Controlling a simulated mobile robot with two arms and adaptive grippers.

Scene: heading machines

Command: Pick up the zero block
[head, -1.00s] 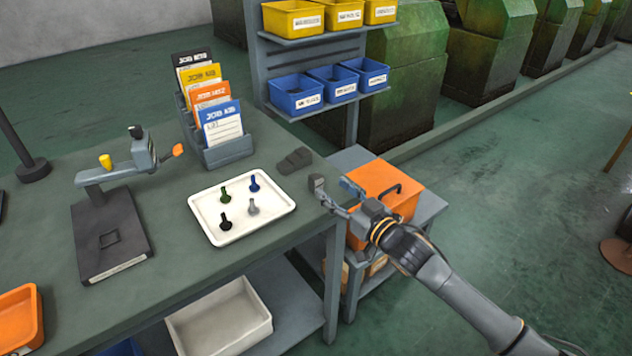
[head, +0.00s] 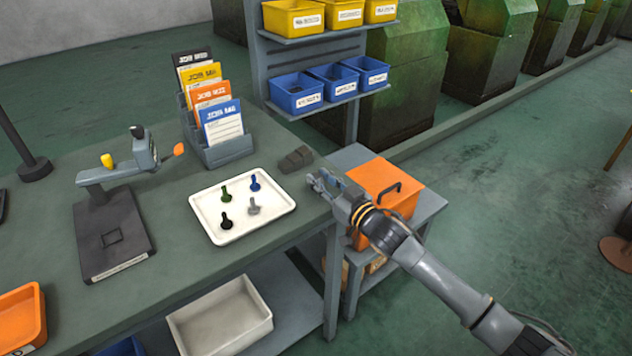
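A small dark grey stepped block (head: 295,159), which looks like the zero block, lies on the bench near its right edge, just behind the white tray. My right gripper (head: 319,180) hovers by the bench's right edge, a little to the right of and nearer than the block, and apart from it. Its fingers are seen at an angle; they look parted with nothing between them. My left gripper is not in the head view.
A white tray (head: 207,224) with small green, blue, black and grey pieces stands beside the block. A card rack (head: 228,153) is behind, with a gauge stand (head: 112,235) at left. An orange box (head: 385,183) sits on a lower stand under my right arm.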

